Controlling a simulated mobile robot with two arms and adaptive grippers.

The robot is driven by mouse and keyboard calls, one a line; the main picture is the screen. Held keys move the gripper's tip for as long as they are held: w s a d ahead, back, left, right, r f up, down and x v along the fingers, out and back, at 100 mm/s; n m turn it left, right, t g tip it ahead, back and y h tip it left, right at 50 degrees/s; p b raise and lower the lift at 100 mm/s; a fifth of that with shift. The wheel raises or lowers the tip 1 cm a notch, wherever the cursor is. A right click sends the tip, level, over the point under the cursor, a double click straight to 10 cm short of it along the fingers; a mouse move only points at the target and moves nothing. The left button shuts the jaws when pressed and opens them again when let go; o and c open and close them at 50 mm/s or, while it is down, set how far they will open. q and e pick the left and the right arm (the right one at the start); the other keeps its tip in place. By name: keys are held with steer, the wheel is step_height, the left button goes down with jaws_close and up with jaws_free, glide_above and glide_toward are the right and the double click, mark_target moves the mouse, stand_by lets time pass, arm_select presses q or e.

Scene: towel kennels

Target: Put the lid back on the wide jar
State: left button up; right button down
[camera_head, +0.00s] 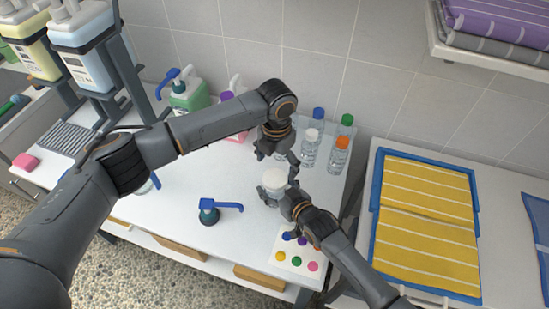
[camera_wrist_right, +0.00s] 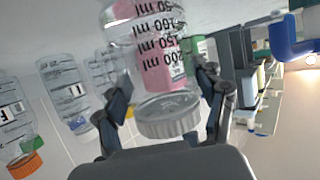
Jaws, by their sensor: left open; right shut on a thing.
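The wide jar (camera_head: 267,197) is clear and stands upright near the table's right front. It shows upside down in the right wrist view (camera_wrist_right: 148,28), with black ml marks. Its white round lid (camera_head: 274,178) is at the top of the jar; it also shows in the right wrist view (camera_wrist_right: 168,120). I cannot tell whether the lid is fully seated. My right gripper (camera_head: 284,189) is shut on the lid, with its fingers on either side of it. My left gripper (camera_head: 277,158) is open just above and behind the jar, apparently empty.
Several capped bottles (camera_head: 311,142) stand close behind the jar. A blue-topped pump (camera_head: 209,211) is at left, and a card with coloured dots (camera_head: 296,257) lies in front. A blue tray with a yellow towel (camera_head: 428,215) is at right.

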arm_select(q)
steer(key=n, duration=0.3)
steer(key=d+n, duration=0.1)
steer(key=shift+r, duration=0.35)
steer(key=n, duration=0.4)
steer(key=d+r+n, duration=0.1)
steer(key=n, duration=0.1)
steer(key=shift+w+n, duration=0.1)
steer(key=shift+n, duration=0.3)
steer(key=n, duration=0.6)
steer(key=shift+w+d+r+n+t, duration=0.1)
steer(key=shift+r+n+t, duration=0.2)
steer(key=shift+n, duration=0.1)
steer(key=n, duration=0.4)
steer(key=shift+r+n, duration=0.2)
steer(key=shift+n, duration=0.1)
steer(key=n, duration=0.4)
steer(key=shift+w+r+n, duration=0.1)
steer(key=shift+r+n, duration=0.05)
steer(key=shift+n, duration=0.15)
steer(key=n, duration=0.4)
steer(key=a+n, duration=0.1)
steer(key=n, duration=0.6)
steer(key=shift+a, duration=0.25)
steer(key=n, duration=0.4)
steer(key=a+n, duration=0.1)
steer(key=n, duration=0.1)
steer(key=shift+s+g, duration=0.3)
steer(key=shift+g, duration=0.1)
